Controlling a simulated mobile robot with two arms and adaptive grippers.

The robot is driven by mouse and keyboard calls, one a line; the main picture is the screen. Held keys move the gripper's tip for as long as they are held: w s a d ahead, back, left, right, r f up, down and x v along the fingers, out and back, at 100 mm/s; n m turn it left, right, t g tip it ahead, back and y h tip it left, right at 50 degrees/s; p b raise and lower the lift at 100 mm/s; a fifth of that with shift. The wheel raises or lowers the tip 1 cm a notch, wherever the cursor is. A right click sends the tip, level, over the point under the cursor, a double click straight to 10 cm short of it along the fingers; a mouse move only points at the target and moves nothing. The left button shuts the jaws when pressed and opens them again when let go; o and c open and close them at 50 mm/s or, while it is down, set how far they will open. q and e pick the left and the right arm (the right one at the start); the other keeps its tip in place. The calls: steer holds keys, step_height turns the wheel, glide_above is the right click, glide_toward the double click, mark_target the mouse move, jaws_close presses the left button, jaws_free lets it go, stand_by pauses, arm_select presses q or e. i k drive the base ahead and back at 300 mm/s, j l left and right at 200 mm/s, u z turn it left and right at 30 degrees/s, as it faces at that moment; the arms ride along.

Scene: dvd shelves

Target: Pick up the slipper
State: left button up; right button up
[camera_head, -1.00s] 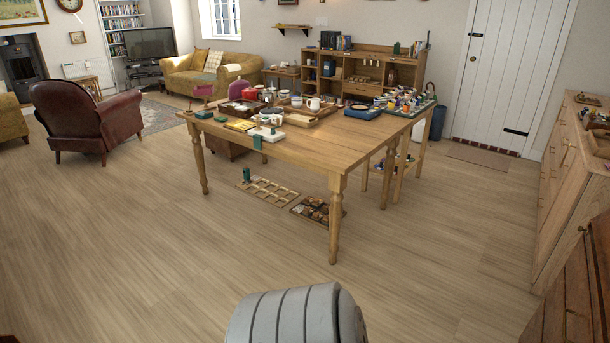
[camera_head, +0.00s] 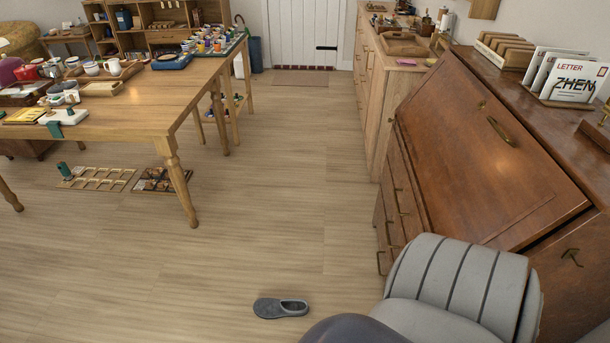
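A dark grey slipper (camera_head: 281,308) lies on the wooden floor near the bottom middle of the head view. Its opening faces up and its toe points left. A light grey ribbed part of my own arm is at the lower right, with a dark rounded part beside it, just right of the slipper. Neither of my grippers shows in the view. Nothing visible touches the slipper.
A wooden table (camera_head: 140,107) stands at the left, with trays (camera_head: 97,179) on the floor beneath it. A brown wooden bureau (camera_head: 489,157) fills the right side. Open floor lies between them, back to a white door (camera_head: 308,35).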

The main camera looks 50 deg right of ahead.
mark_target(268, 308)
steer(key=z, duration=1.4)
